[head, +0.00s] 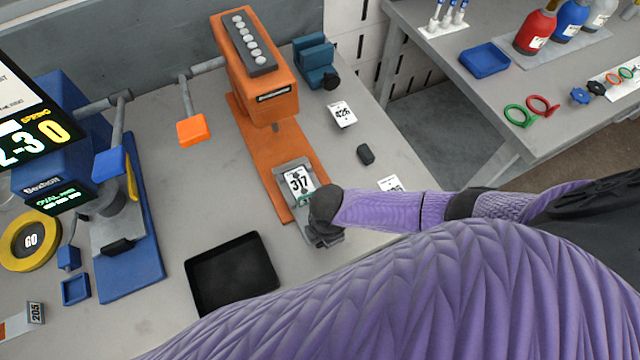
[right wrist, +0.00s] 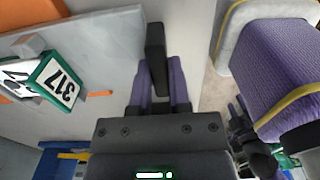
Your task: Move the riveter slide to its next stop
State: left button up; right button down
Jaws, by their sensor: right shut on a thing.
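The orange riveter (head: 255,85) stands at the back of the bench, its orange base running toward me. The grey slide (head: 284,172) sits at the near end of that base and carries a white plate marked 317 (head: 299,181). The plate also shows in the right wrist view (right wrist: 60,83), in a green-edged holder. My right gripper (head: 322,238) is at the slide's near end. In the right wrist view my right gripper (right wrist: 158,85) is shut on a black handle (right wrist: 156,50), standing between its fingers. The handle's join to the slide is hidden. My left gripper is not in view.
An empty black tray (head: 230,272) lies to the left of my right gripper. A blue press (head: 130,220) stands farther left. A tag marked 426 (head: 342,114) and a small black block (head: 365,154) lie right of the riveter. A second table (head: 450,60) is at the back right.

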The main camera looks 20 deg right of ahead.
jog(key=shift+s, duration=0.25)
jog(key=c, duration=0.6)
grip_release()
jog(key=shift+s, duration=0.15)
jog(key=shift+r+p, duration=0.3)
jog(key=shift+r, duration=0.1)
notch_tip(320, 180, up, 9)
jog(key=p, duration=0.3)
